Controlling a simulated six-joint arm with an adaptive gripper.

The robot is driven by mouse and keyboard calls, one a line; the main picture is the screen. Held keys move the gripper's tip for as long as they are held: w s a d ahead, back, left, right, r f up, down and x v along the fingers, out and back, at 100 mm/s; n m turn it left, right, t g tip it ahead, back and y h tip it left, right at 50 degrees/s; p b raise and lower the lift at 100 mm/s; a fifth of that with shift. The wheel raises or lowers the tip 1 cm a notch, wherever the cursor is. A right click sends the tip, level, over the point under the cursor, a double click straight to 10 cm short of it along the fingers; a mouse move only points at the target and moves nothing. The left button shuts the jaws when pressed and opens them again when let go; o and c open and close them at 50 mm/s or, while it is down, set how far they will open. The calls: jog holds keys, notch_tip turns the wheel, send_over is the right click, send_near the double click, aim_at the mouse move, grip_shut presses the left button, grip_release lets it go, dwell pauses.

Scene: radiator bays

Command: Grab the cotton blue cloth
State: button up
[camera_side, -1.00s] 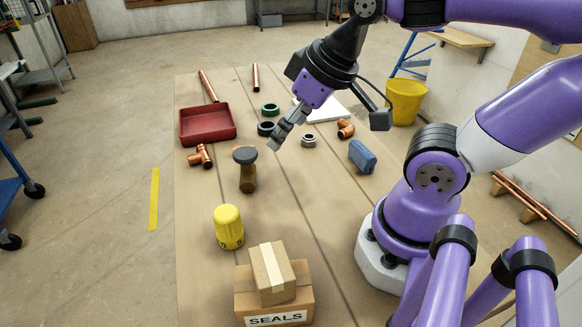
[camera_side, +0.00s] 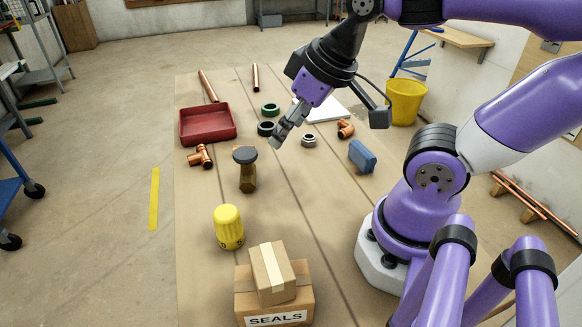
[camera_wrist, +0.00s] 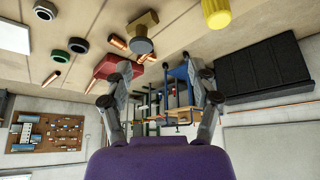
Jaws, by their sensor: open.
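A blue folded cloth (camera_side: 362,156) lies on the right part of the brown work surface in the side view, close to my arm's base. It looks like a small thick block. I do not make it out in the wrist view. My gripper (camera_side: 281,138) hangs above the middle of the surface, to the left of the cloth and apart from it. In the wrist view my gripper (camera_wrist: 161,82) has its two fingers spread wide with nothing between them.
Around the cloth are a copper elbow (camera_side: 346,129), a metal nut (camera_side: 309,140) and a white panel (camera_side: 322,108). A brass valve (camera_side: 248,177), red tray (camera_side: 208,124), yellow cap (camera_side: 229,227) and boxes (camera_side: 273,293) stand left and front. Bare surface lies in front of the cloth.

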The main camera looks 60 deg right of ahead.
jog(key=d+m+g+h, duration=0.2)
jog(key=d+m+g, duration=0.25)
jog(key=d, duration=0.75)
jog(key=m+g+y, duration=0.4)
jog(key=g+y, duration=0.1)
send_near(362, 147)
jog(key=shift+s+a+n+t, duration=0.25)
jog(key=shift+s+a, duration=0.1)
jog(key=shift+a, duration=0.15)
jog(key=shift+s+d+f, duration=0.15)
jog(key=shift+s+f, duration=0.05)
jog(key=shift+f, duration=0.1)
jog(key=shift+s+f, duration=0.2)
jog(key=shift+f, duration=0.1)
jog(key=x, duration=0.9)
jog(key=shift+w+f, duration=0.15)
jog(key=shift+f, duration=0.25)
grip_shut()
